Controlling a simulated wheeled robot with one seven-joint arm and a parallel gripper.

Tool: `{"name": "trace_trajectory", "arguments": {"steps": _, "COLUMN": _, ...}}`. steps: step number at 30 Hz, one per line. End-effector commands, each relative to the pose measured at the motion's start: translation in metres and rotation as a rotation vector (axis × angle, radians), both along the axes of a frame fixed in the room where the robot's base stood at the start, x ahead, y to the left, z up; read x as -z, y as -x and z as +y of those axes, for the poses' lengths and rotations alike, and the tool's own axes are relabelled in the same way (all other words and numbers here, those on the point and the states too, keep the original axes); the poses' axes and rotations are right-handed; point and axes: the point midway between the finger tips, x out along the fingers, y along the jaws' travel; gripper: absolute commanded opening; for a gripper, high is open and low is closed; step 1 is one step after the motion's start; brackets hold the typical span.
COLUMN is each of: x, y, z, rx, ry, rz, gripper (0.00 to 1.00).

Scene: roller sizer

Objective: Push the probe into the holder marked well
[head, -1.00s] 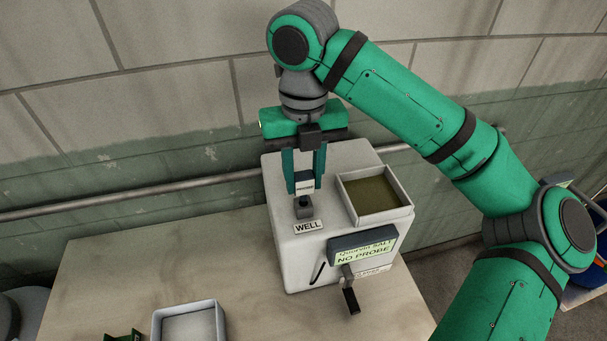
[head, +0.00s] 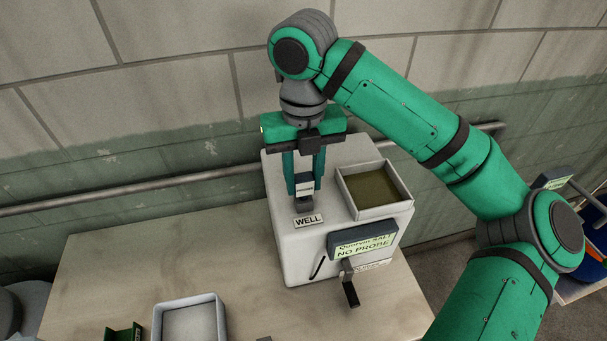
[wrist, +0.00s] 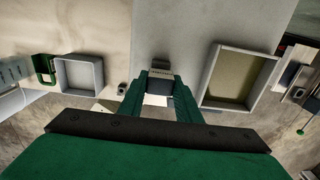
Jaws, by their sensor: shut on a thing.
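The probe (head: 304,189) is a small dark block with a pale label band, held upright between the fingers of my gripper (head: 304,190). My gripper is shut on it. The holder (head: 305,207) is a small dark grey socket on top of the white machine (head: 300,255), just behind the plate marked WELL (head: 309,220). The probe's lower end is at the holder; how deep it sits is hidden. The machine's display (head: 362,243) reads NO PROBE. In the wrist view the probe (wrist: 160,74) shows between the fingertips.
An open tray (head: 408,208) with olive-coloured contents sits on the machine's right top. A lever (head: 350,290) sticks out below the display. An empty white tray (head: 219,310) and a green object (head: 124,334) stand on the table's front. The table's left part is clear.

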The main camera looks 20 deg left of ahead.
Motion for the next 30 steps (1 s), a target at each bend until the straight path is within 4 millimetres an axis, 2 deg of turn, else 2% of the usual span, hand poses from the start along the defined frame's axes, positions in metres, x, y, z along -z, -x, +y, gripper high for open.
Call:
{"name": "trace_trajectory", "arguments": {"steps": 23, "x": 0.017, "y": 0.000, "z": 0.000, "rx": 0.000, "ry": 0.000, "rz": 0.000, "gripper": 0.09}}
{"name": "trace_trajectory", "arguments": {"steps": 24, "x": 0.017, "y": 0.000, "z": 0.000, "rx": 0.000, "ry": 0.000, "rz": 0.000, "gripper": 0.35}}
{"name": "trace_trajectory", "arguments": {"steps": 26, "x": 0.017, "y": 0.000, "z": 0.000, "rx": 0.000, "ry": 0.000, "rz": 0.000, "gripper": 0.49}}
{"name": "trace_trajectory", "arguments": {"steps": 27, "x": 0.017, "y": 0.000, "z": 0.000, "rx": 0.000, "ry": 0.000, "rz": 0.000, "gripper": 0.52}}
{"name": "trace_trajectory", "arguments": {"steps": 30, "x": 0.016, "y": 0.000, "z": 0.000, "rx": 0.000, "ry": 0.000, "rz": 0.000, "gripper": 0.52}}
